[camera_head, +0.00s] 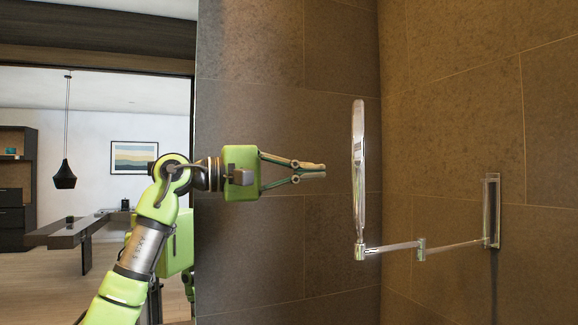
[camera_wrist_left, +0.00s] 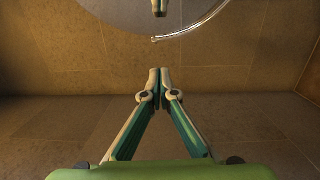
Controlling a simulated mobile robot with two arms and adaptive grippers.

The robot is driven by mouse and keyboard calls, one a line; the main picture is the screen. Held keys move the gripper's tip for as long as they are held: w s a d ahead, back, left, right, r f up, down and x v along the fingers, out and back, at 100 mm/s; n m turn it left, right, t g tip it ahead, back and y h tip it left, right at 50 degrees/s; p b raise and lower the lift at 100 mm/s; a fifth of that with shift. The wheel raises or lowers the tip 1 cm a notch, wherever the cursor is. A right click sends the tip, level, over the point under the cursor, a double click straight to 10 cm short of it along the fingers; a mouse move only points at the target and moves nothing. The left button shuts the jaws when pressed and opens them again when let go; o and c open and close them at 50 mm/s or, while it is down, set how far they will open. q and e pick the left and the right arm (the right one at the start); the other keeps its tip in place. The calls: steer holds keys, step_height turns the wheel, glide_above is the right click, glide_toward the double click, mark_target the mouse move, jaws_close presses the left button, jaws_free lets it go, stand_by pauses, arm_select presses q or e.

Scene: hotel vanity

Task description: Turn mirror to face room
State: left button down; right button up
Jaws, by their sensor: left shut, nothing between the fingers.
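The mirror (camera_head: 358,165) is seen nearly edge-on in the head view, upright on a chrome jointed arm (camera_head: 400,246) fixed to a wall bracket (camera_head: 491,210). My left gripper (camera_head: 322,170) is shut and empty, to the left of the mirror with a gap between them, at about its middle height. In the left wrist view the mirror (camera_wrist_left: 130,22) shows as a round disc at the top, partly out of frame, with a dark reflection in it. The shut fingertips of my left gripper (camera_wrist_left: 159,72) sit below its lower rim. My right gripper is not in view.
Tiled walls (camera_head: 290,260) stand behind the mirror and to its right. A doorway at left opens on a room with a dark table (camera_head: 75,232), a hanging lamp (camera_head: 64,175) and a framed picture (camera_head: 134,158). The space around the mirror is clear.

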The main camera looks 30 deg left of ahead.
arm_select(q)
steer(key=d, duration=0.1)
steer(key=w+d+p, duration=0.1)
steer(key=d, duration=0.1)
steer(key=w+d, duration=0.1)
steer(key=d, duration=0.1)
steer(key=shift+w+d, duration=0.15)
steer(key=shift+d, duration=0.1)
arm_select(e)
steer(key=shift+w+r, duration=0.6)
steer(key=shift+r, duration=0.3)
arm_select(q)
steer(key=shift+r, duration=0.1)
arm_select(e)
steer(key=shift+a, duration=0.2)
arm_select(q)
steer(key=shift+w+d+m+g+h+p, duration=0.15)
steer(key=shift+d+m+g+h+p, duration=0.2)
steer(key=shift+p, duration=0.45)
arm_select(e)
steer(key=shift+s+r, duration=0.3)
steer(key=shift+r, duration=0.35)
